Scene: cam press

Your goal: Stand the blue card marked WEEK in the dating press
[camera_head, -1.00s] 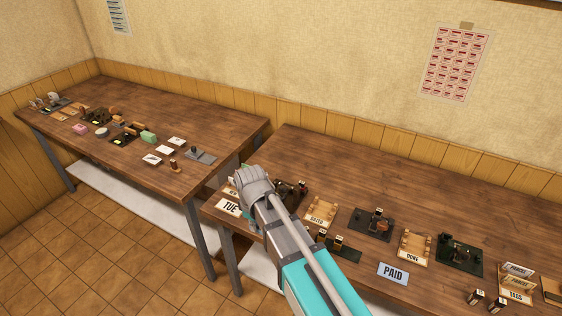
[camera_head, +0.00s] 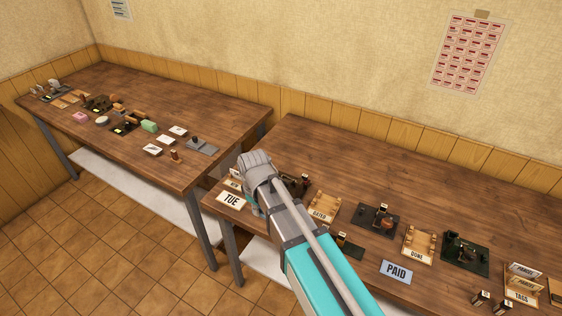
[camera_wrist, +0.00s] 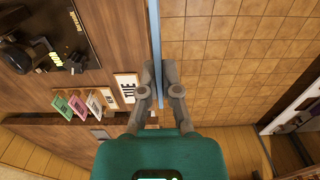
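My gripper (camera_wrist: 161,72) is shut on a thin blue card (camera_wrist: 155,30), seen edge-on between the fingers in the wrist view. Its marking cannot be read at this angle. In the head view, my arm hides most of the gripper and the card. The gripper is by the left end of the near table, next to the TUE sign (camera_head: 231,199). A dark press (camera_head: 295,185) stands just right of my wrist, partly hidden; what looks like the same press is at the upper left of the wrist view (camera_wrist: 45,40). The card is apart from it.
A DATED tray (camera_head: 323,208), another dark device (camera_head: 378,220), a DONE tray (camera_head: 419,243) and a PAID sign (camera_head: 396,271) stand farther right. Pink, green and white cards (camera_wrist: 78,106) stand near the TUE sign. The near table's back (camera_head: 400,165) is clear.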

